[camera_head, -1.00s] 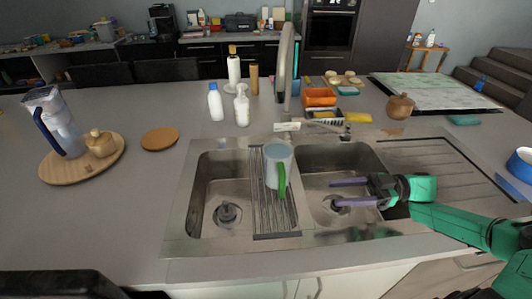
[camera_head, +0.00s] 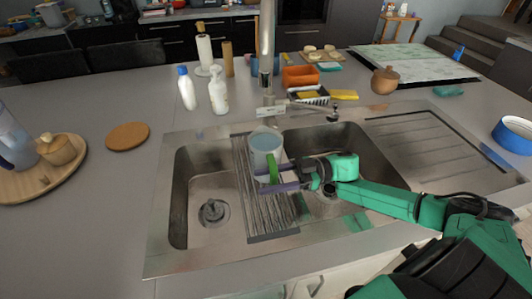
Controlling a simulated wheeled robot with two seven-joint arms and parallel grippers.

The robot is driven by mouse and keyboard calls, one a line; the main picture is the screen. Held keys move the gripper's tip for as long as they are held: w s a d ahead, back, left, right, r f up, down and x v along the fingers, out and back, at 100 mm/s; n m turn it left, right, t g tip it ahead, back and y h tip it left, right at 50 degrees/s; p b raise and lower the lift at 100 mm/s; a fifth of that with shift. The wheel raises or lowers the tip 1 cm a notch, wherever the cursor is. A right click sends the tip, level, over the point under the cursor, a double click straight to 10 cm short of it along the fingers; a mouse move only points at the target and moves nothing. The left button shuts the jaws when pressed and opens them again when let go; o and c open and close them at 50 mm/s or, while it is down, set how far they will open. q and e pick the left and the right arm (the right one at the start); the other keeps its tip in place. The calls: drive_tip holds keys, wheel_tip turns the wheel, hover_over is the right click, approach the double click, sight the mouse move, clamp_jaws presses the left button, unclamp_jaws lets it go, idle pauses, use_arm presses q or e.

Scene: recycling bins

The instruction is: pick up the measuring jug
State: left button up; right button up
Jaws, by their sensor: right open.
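The measuring jug (camera_head: 266,146) is a pale cup with a green handle. It stands upright on the slatted drying rack (camera_head: 269,217) that lies across the sink between the two basins. My right gripper (camera_head: 262,182) reaches in from the right with its two purple fingers open. The fingers are at the jug's green handle, one on the far side and one on the near side of it. I cannot tell whether they touch the jug. My left gripper is not in view.
The tap (camera_head: 267,50) rises behind the jug. A spray bottle (camera_head: 218,92), a white bottle with a blue cap (camera_head: 187,88) and an orange caddy (camera_head: 300,76) stand behind the sink. The left basin (camera_head: 200,190) is empty.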

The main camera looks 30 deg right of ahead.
drive_tip(key=shift+x, duration=0.9)
clamp_jaws()
drive_tip(key=shift+r, duration=0.15)
idle(0.5)
